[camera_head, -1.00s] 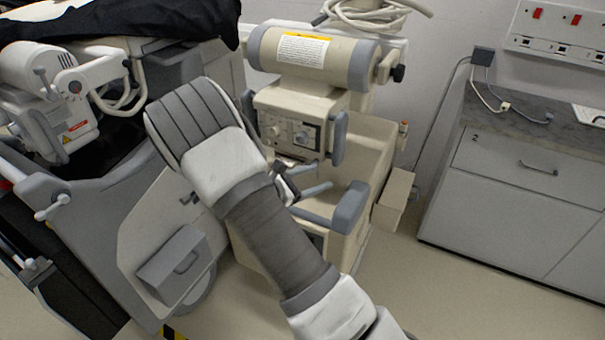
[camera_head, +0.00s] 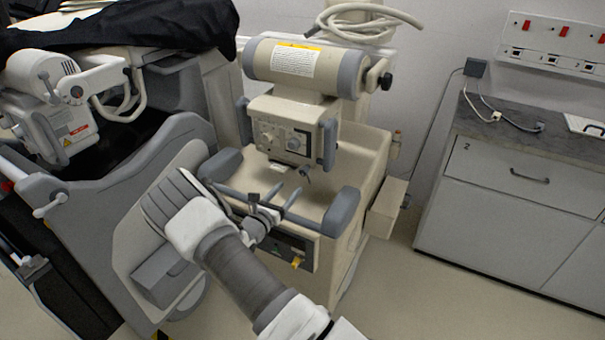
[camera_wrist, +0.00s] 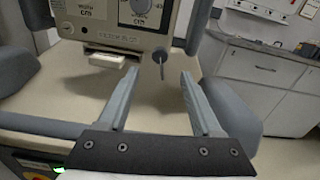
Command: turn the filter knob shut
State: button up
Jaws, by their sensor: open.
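The filter knob appears to be the small dark lever (camera_wrist: 161,58) hanging at the lower front edge of the cream control head (camera_wrist: 120,25). In the head view the lever (camera_head: 304,171) hangs below the control head (camera_head: 285,130). My gripper (camera_wrist: 160,73) is open and empty, its two grey fingers pointing toward the control head. In the wrist view the lever lies between the fingertips in the picture and a little beyond them, with no visible contact. In the head view my gripper (camera_head: 287,189) is in front of and below the lever.
The cream cart (camera_head: 355,160) has grey handle pads, with one (camera_head: 341,212) right of my gripper. A grey-sided machine (camera_head: 160,215) stands close on the left. A cabinet (camera_head: 520,190) is at the right, with bare floor before it.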

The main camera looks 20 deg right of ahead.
aim_at(302, 174)
jog(key=x, duration=1)
jog(key=shift+w+d, duration=0.1)
grip_shut()
